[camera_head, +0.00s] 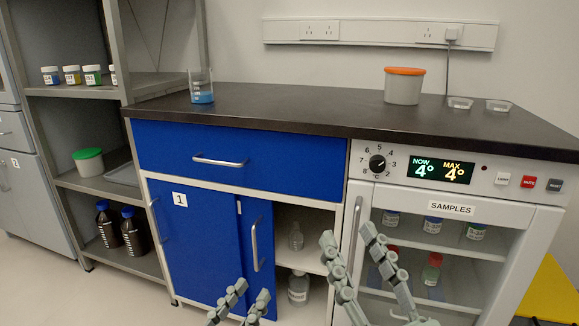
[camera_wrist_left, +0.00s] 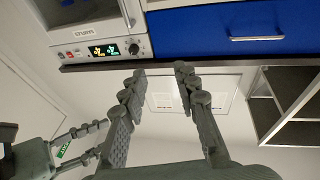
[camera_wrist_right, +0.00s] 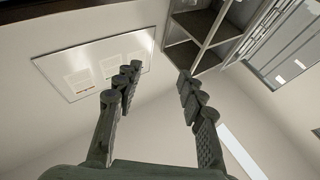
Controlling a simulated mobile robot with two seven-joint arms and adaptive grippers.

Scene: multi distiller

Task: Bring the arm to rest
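My left gripper (camera_head: 243,292) is low in the head view, in front of the blue cabinet. In the left wrist view its fingers (camera_wrist_left: 160,76) stand apart with nothing between them. My right gripper (camera_head: 348,236) is to its right, in front of the sample fridge. In the right wrist view its fingers (camera_wrist_right: 158,78) are also apart and empty. Neither gripper visibly holds anything. My right gripper also shows at the lower left of the left wrist view (camera_wrist_left: 88,138).
The black counter (camera_head: 290,108) carries a beaker with blue liquid (camera_head: 201,90), an orange-lidded tub (camera_head: 404,87) and two small clear dishes. Below are a blue cabinet (camera_head: 195,235), partly open, and the sample fridge (camera_head: 510,255). Shelves (camera_head: 75,92) with bottles stand left. A yellow stool (camera_head: 553,290) is at right.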

